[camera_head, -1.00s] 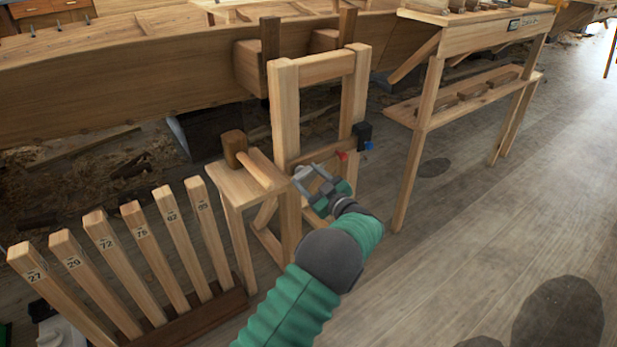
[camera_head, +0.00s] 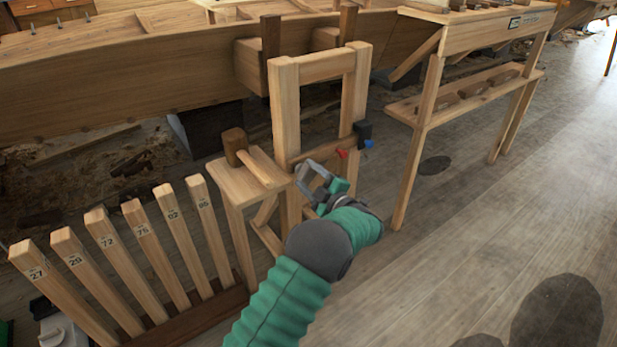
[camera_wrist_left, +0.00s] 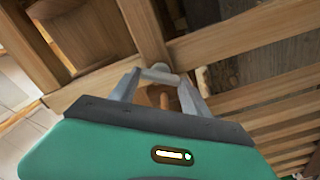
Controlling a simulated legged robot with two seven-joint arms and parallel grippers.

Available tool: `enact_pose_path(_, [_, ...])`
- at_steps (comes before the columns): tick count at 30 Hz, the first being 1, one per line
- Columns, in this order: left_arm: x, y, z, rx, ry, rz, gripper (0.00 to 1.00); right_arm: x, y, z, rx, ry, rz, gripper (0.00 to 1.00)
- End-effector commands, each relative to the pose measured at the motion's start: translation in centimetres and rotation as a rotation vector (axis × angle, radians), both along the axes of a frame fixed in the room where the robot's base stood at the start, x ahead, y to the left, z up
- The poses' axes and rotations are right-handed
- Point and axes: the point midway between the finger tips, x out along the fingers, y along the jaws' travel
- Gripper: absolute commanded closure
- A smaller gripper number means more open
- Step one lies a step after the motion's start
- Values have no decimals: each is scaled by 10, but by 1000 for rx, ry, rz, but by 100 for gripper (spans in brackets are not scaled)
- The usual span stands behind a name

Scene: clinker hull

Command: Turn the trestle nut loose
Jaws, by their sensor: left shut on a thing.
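The wooden trestle (camera_head: 285,115) stands in front of the hull, with two uprights, a top bar and a lower crossbar. My left gripper (camera_head: 309,170) is at the inner side of its near upright, below the lower crossbar. My right gripper is not in view.
A small wooden stand (camera_head: 236,180) with a block on top is left of the trestle. Numbered wooden staves (camera_head: 113,240) lean at lower left. A bench with a shelf (camera_head: 465,97) stands to the right. A black clamp-like piece (camera_head: 363,131) is on the far upright. Floor at right is clear.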

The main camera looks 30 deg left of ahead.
Motion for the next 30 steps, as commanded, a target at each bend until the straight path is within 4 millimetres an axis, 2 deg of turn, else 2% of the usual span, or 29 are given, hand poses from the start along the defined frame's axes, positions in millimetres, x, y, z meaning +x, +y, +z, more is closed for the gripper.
enact_pose_path(13, [-1,-1,-4,-9,-4,1,86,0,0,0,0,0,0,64])
enact_pose_path(14, [-1,-1,-4,-9,-4,1,42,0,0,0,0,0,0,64])
enact_pose_path(18, [-1,0,-3,-7,-5,1,24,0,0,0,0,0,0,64])
enact_pose_path(26, [-1,0,-1,-5,-7,0,24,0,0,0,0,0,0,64])
enact_pose_path(30, [-4,-9,1,-5,-5,-1,24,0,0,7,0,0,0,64])
